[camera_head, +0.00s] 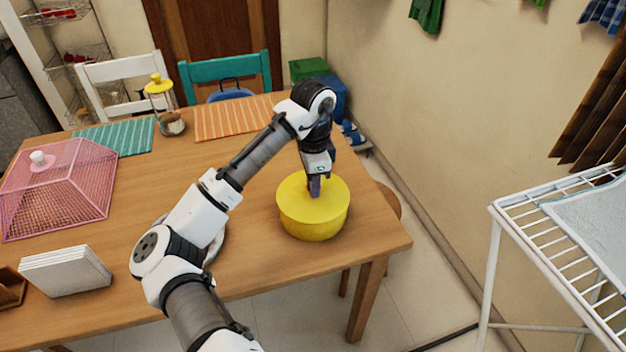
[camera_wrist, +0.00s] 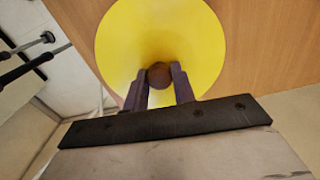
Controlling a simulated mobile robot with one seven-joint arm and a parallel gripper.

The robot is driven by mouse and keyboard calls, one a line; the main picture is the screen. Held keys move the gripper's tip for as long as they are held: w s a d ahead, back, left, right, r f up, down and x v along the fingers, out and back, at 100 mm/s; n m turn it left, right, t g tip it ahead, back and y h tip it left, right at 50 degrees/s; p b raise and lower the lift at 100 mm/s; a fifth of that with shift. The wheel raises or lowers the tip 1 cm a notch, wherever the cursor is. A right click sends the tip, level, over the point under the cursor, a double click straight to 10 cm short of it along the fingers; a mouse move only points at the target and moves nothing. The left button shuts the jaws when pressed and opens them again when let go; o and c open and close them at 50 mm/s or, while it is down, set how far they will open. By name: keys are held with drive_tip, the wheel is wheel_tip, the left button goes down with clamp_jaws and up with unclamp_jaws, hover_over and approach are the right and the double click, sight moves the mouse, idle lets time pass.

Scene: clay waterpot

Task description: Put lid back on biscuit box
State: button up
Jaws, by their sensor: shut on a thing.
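The yellow round lid (camera_head: 293,200) sits level over the yellow biscuit box (camera_head: 312,229) near the right end of the wooden table. No gap shows between lid and box in the head view, but I cannot tell whether the lid is fully seated. My gripper (camera_head: 314,188) points down at the lid's middle. In the wrist view my gripper (camera_wrist: 160,88) has its two purple fingers on either side of the lid's round brown knob (camera_wrist: 159,74), shut on it. The lid (camera_wrist: 130,35) hides the box in that view.
On the table (camera_head: 250,276) are a pink mesh cover (camera_head: 75,185), white stacked sheets (camera_head: 66,272), striped mats and a yellow-topped jar (camera_head: 160,92). A plate is partly hidden behind my arm. A white wire rack (camera_head: 495,250) stands at the right.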

drive_tip(key=o, duration=1.1)
drive_tip(key=shift+o, duration=0.2)
drive_tip(key=o, duration=0.4)
drive_tip(key=shift+r, duration=0.1)
drive_tip(key=shift+r+p, duration=3.45)
drive_tip(key=shift+p, duration=0.35)
